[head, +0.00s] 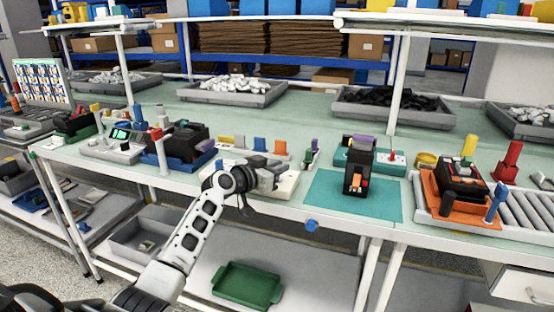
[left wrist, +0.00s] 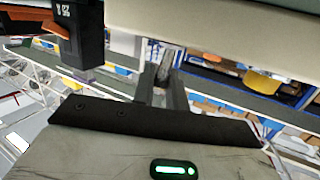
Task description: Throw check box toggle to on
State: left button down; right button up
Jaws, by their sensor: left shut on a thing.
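My left gripper (head: 275,180) is at a low cream-white box (head: 289,192) near the front edge of the bench. It is shut on a small part at this box, likely its toggle, which the fingers mostly hide. In the left wrist view the fingers (left wrist: 163,85) are close together below the pale box side (left wrist: 220,30), and the toggle's position cannot be read. A black breaker (head: 354,182) with an orange lever stands on a teal mat (head: 322,207) to the right; it also shows in the left wrist view (left wrist: 84,40). My right gripper is not in view.
Several coloured upright pieces stand behind the white box. A teal box (head: 352,157) with a red-topped knob sits behind the breaker. An orange fixture (head: 440,203) is at the right by rollers (head: 526,208). Grey bins (head: 235,95) line the back. The front of the mat is clear.

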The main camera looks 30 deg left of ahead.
pick_arm(q)
jog(key=p, duration=0.1)
jog(key=r+g+p, duration=0.1)
jog(key=shift+w+a+r+n+g+p, duration=0.1)
jog(key=shift+w+a+n+g+p, duration=0.2)
jog(key=shift+w+p, duration=0.1)
jog(key=shift+w+a+n+g+p, duration=0.1)
jog(key=shift+w+n+g+p, duration=0.2)
jog(key=shift+g+p, duration=0.6)
jog(key=shift+w+a+f+n+g+p, duration=0.1)
jog(key=shift+w+f+n+g+p, duration=0.3)
jog(key=shift+g, duration=0.5)
jog(key=shift+w+a+f+g, duration=0.1)
jog(key=shift+w+f+g, duration=0.1)
jog(key=shift+g, duration=0.35)
jog(key=shift+w+f+g, duration=0.1)
jog(key=shift+w+g, duration=0.05)
jog(key=shift+g, duration=0.4)
jog(key=c, duration=1.5)
grip_release()
jog(key=shift+a+f+b, duration=0.1)
jog(key=shift+b, duration=0.2)
